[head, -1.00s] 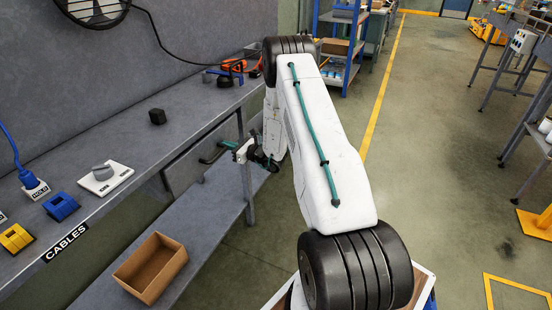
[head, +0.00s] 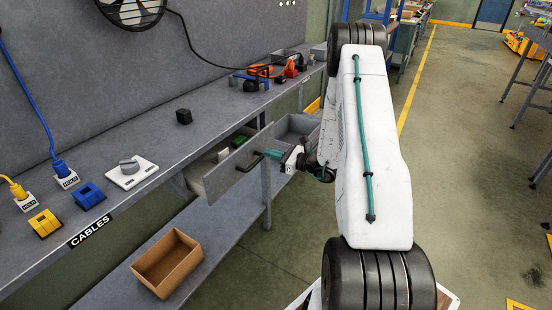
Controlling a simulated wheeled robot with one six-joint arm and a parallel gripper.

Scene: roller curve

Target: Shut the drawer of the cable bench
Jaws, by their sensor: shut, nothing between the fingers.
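The grey bench (head: 128,208) marked "CABLES" has a drawer (head: 224,177) standing open below its top. The drawer front is pulled out from the bench edge, and part of the inside shows behind it, with a green item (head: 238,142) and something pale. A dark bar handle (head: 248,163) sticks out from the front. My gripper (head: 272,155), with teal fingers, is shut and empty at the right end of the handle. I cannot tell whether the fingers touch it.
A second grey open drawer or tray (head: 310,123) juts out just behind my gripper. A cardboard box (head: 168,264) sits on the lower shelf. Plugs, blocks and a white switch plate (head: 132,172) lie on the bench top.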

